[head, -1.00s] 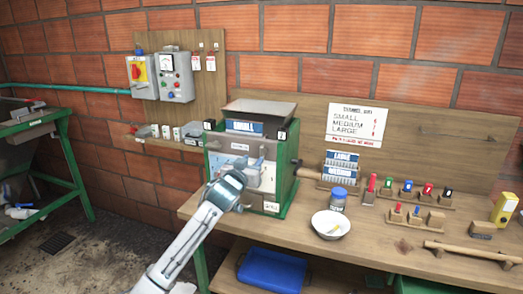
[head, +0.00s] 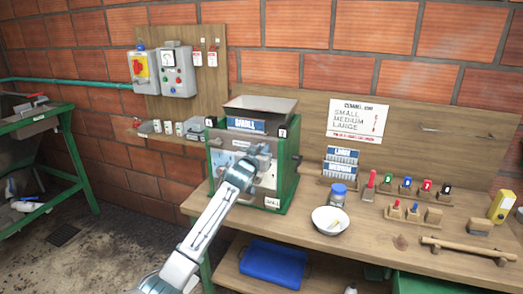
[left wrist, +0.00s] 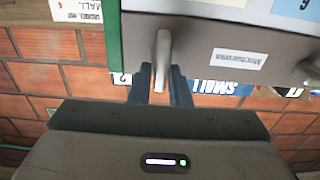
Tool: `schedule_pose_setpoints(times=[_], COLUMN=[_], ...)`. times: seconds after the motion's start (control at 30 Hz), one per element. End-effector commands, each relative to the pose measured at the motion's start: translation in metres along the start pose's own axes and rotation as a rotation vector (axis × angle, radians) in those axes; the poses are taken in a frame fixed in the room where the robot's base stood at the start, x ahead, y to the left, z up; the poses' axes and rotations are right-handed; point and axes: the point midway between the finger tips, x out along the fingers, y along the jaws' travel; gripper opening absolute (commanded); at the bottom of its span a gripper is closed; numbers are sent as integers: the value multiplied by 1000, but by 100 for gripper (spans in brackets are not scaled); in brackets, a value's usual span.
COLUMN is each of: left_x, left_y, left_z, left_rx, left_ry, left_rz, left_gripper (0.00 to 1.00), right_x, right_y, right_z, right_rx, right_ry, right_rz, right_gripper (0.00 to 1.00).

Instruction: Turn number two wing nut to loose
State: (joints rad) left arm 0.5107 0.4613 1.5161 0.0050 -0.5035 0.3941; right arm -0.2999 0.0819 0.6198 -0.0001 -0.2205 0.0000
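The hulling machine (head: 250,150) stands on the bench, with a grey front plate between green sides. My left gripper (head: 262,152) is in front of the plate's upper right part, below the number 2 label (head: 283,133). In the left wrist view, which looks upside down, a pale wing nut (left wrist: 163,55) stands upright beside the green edge. The two dark fingers of my left gripper (left wrist: 162,80) lie on either side of it, with a narrow gap showing. Whether they touch the nut is unclear. My right gripper is out of view.
A second knob (left wrist: 308,70) shows at the right edge of the left wrist view. A white bowl (head: 331,220) and a blue-lidded jar (head: 338,195) stand on the bench (head: 375,250) right of the machine. A control box (head: 178,72) hangs behind, on the left.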

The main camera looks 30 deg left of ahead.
Motion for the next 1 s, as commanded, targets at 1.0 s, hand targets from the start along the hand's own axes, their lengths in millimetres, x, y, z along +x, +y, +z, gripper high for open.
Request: schedule_pose_setpoints(times=[1.0], left_x=[0], left_y=[-5], left_z=[9], left_rx=[-344], left_ry=[-6], left_rz=[-1], left_gripper=[0], right_x=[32], right_y=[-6], right_z=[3], right_rx=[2], right_ry=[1], right_rz=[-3], right_gripper=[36])
